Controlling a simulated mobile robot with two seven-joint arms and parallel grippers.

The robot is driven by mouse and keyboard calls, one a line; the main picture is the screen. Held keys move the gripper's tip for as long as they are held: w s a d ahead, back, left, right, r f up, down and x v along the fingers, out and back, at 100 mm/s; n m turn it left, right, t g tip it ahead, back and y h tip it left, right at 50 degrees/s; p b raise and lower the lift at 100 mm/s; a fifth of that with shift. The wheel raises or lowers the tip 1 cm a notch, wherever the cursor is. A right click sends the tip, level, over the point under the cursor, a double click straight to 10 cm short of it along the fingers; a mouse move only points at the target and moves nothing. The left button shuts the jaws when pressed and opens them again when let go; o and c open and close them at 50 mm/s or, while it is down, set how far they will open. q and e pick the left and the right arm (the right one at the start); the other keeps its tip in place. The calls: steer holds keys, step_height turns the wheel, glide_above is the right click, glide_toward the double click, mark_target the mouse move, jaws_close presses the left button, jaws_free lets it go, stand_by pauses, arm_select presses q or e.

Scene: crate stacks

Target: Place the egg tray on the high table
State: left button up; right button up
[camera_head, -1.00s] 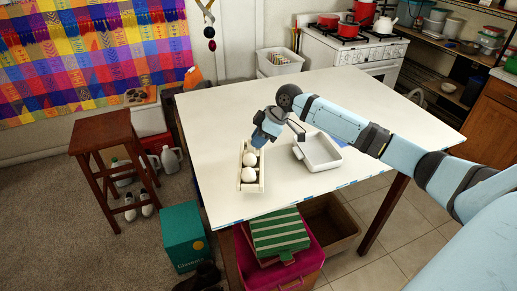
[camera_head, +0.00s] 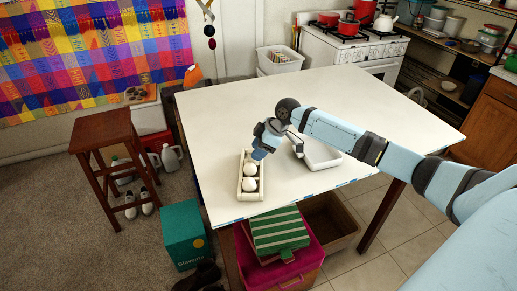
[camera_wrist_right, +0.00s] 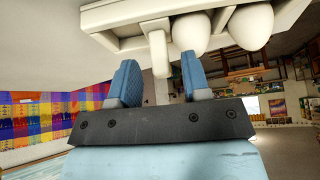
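The egg tray (camera_head: 241,188) is a narrow cream tray holding white eggs, near the front left part of the white high table (camera_head: 340,110). My right gripper (camera_head: 258,156) is at the tray's far end. In the right wrist view, its blue fingers (camera_wrist_right: 158,78) stand apart. A cream part of the tray (camera_wrist_right: 110,20) lies just beyond them, with a short upright piece in line with the gap and eggs beside it. I cannot tell whether the fingers touch the tray. My left gripper is not in view.
A brown stool (camera_head: 103,130) stands left of the table. Boxes, including a green one (camera_head: 184,235), sit by the front edge. The table's back area is clear.

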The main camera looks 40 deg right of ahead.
steer(key=b+v, duration=0.1)
steer(key=v, duration=1.1)
steer(key=shift+r, duration=0.1)
